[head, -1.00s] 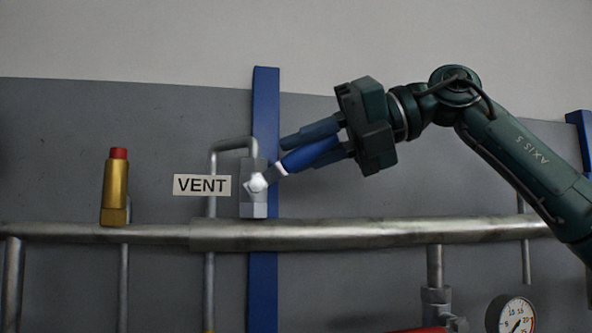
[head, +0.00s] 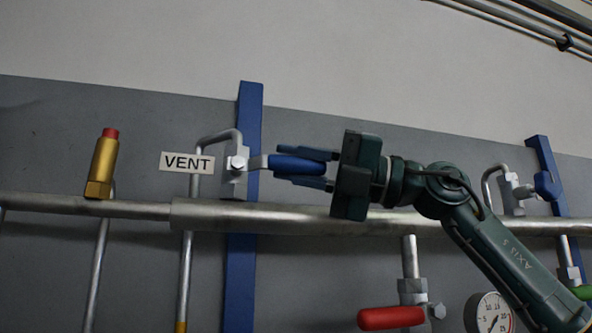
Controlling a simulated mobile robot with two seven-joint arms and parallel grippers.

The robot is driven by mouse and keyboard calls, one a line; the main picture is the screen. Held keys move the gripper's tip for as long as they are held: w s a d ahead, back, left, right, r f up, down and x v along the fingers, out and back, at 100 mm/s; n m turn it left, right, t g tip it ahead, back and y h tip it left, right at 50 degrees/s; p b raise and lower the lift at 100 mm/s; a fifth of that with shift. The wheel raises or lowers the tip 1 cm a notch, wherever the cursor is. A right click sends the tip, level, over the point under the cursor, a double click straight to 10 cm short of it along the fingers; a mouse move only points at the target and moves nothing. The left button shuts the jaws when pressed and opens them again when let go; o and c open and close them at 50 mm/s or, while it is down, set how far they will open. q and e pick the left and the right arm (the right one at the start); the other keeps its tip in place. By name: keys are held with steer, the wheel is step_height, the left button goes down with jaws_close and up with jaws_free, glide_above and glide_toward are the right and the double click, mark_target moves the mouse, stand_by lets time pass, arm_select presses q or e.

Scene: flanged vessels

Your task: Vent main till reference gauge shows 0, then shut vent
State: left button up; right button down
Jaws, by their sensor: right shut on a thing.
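The vent valve (head: 234,178) is a grey block on the main pipe (head: 290,217), beside the VENT label (head: 187,163). Its blue lever handle (head: 288,164) points right, roughly parallel to the main pipe and across the valve body. My right gripper (head: 308,168) is shut on this handle from the right. A round white gauge (head: 489,316) shows at the bottom right, cut off by the frame edge. Its needle reading is too small to tell, and I cannot tell if it is the reference gauge. My left gripper is not in view.
A brass relief valve with a red cap (head: 102,163) stands on the pipe at left. A red handle (head: 391,318) is below the pipe. Another valve with a blue handle (head: 546,186) is at right, and a green handle (head: 582,292) at the right edge.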

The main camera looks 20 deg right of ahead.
stand_by(0.3)
steer(key=c, duration=1.3)
jaws_free()
steer(key=shift+o, duration=0.2)
steer(key=v, duration=1.3)
steer(key=shift+f, duration=0.1)
